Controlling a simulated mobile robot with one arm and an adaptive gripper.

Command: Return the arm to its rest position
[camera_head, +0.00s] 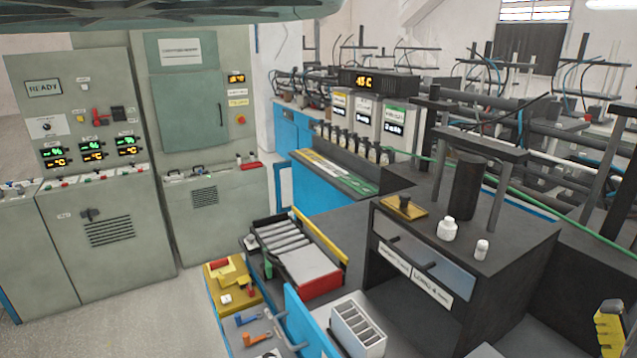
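My gripper does not show in this view, and no part of the scene can be told for sure as my arm. A rounded grey-green shape hangs across the top left edge of the picture. It is cut off, and I cannot tell what it is.
Grey control cabinets (100,235) stand at the left. A dark bench (505,290) carries a white jar (448,229) and a small white bottle (481,249). A roller tray (320,283), a yellow tray (240,296) and a white slotted box (357,328) sit in front. Floor (150,310) is clear at lower left.

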